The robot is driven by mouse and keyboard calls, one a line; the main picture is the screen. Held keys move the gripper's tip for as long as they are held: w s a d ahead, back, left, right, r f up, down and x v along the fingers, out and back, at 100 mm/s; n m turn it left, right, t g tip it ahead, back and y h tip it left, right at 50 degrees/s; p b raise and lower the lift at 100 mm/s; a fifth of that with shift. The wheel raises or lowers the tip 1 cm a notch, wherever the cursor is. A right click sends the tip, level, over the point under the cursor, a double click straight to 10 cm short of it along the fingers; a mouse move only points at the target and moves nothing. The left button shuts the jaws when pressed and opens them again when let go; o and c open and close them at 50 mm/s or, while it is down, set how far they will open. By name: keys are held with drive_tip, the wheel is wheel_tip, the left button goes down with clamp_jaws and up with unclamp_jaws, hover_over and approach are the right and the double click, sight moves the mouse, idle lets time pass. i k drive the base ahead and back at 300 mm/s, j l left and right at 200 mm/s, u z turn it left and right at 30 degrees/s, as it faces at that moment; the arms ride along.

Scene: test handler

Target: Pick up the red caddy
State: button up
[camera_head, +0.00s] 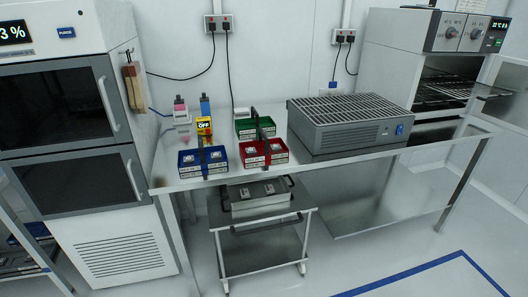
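The red caddy (265,160) stands upright on the steel bench, near its front edge. It has pale labels along its front and small light items inside. A dark upright handle rises at its middle. A green caddy (244,133) stands just behind it, partly hidden by the dark handle. A blue caddy (203,170) stands to its left, with a narrow gap between them. My gripper is not in view.
A grey grated unit (350,122) stands on the bench right of the red caddy. A yellow box (204,126) and small bottles stand behind the blue caddy. A low cart (262,236) is under the bench front. Open floor lies at the front right.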

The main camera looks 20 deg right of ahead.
sight(262, 146)
drive_tip(key=i+l+u, duration=0.4)
drive_tip(key=i, duration=0.15)
drive_tip(key=i+l+u, duration=0.35)
drive_tip(key=i+l, duration=0.1)
drive_tip(key=i, duration=0.05)
